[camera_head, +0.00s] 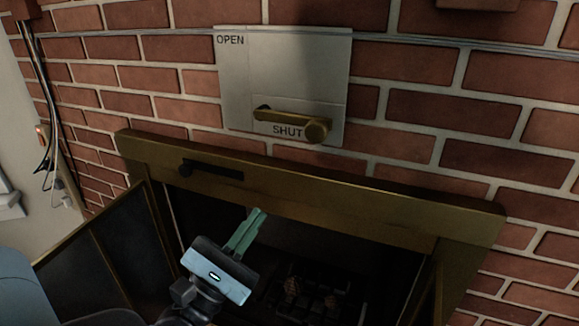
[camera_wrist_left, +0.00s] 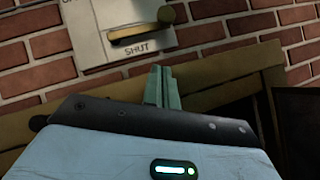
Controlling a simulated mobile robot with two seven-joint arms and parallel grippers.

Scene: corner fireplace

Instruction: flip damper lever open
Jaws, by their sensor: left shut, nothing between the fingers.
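The damper lever (camera_head: 290,121) is a brass bar with a round knob at its right end. It lies nearly level, above the word SHUT, on a pale metal plate (camera_head: 285,65) fixed to the brick wall. The word OPEN is at the plate's top left. My left gripper (camera_head: 259,213) has its green fingers together, empty, below the lever and in front of the fireplace opening, apart from the lever. In the left wrist view the shut fingers (camera_wrist_left: 161,70) point up toward the plate, and the lever (camera_wrist_left: 140,29) shows above them. My right gripper is not in view.
A brass fireplace frame (camera_head: 330,192) runs across below the plate, with a dark handle (camera_head: 210,170) on its upper left. A dark door panel (camera_head: 103,262) stands open at the left. Cables (camera_head: 48,120) hang on the wall at the far left.

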